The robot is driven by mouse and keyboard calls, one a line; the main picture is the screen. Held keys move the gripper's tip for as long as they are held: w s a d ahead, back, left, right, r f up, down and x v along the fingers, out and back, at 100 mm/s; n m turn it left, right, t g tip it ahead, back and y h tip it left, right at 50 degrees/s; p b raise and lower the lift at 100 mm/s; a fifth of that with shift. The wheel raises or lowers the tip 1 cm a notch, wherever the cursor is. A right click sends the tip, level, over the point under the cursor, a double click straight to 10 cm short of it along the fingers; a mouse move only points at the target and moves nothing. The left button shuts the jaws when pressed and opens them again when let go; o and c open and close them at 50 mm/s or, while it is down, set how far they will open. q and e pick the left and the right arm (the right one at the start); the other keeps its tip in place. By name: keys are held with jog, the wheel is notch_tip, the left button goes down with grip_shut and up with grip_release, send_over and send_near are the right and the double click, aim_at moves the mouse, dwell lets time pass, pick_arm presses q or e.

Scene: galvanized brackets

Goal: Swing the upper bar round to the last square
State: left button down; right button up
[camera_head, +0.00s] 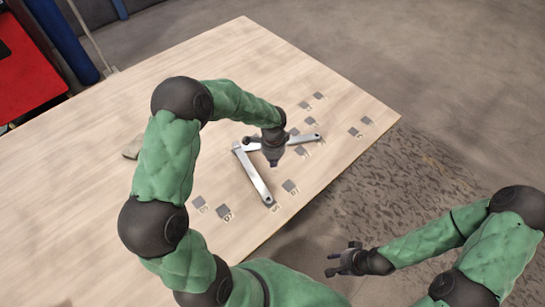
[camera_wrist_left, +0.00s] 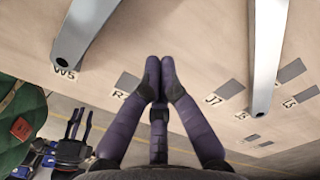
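Two silver bars lie on the wooden table (camera_head: 110,115) in a V, meeting near a dark knob at the left. One bar (camera_head: 258,180) runs toward the table's near edge; in the left wrist view it shows at the left (camera_wrist_left: 88,28), its end beside the label W5. The other bar (camera_head: 305,139) points right and shows at the right of the wrist view (camera_wrist_left: 267,50). I cannot tell which lies on top. My left gripper (camera_head: 273,163) (camera_wrist_left: 160,63) is between the bars, fingertips together and empty. My right gripper (camera_head: 338,264) is open and empty, off the table's edge.
Several grey squares with printed labels are spread around the bars, including one (camera_head: 290,186) between them, one (camera_head: 224,212) lower left and one (camera_head: 354,132) far right. A beige lump (camera_head: 132,150) lies behind my left arm. A red surface (camera_head: 28,75) stands at the left.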

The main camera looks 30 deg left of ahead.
aim_at(265, 172)
pick_arm(q)
notch_tip(265, 172, down, 4)
jog(key=shift+r+b, duration=0.2)
jog(key=shift+b, duration=0.4)
jog(key=shift+s+a+f+b, duration=0.1)
jog(key=shift+s+a+b, duration=0.35)
jog(key=shift+s+a, duration=0.8)
jog(key=shift+a, duration=0.3)
jog(key=s+a+p, duration=0.1)
jog(key=s+a, duration=0.1)
jog(key=s+a+p, duration=0.1)
jog(key=s+a, duration=0.1)
jog(key=a, duration=0.1)
jog(key=shift+s+a, duration=0.3)
jog(key=shift+s, duration=0.05)
jog(key=shift+s+a, duration=0.15)
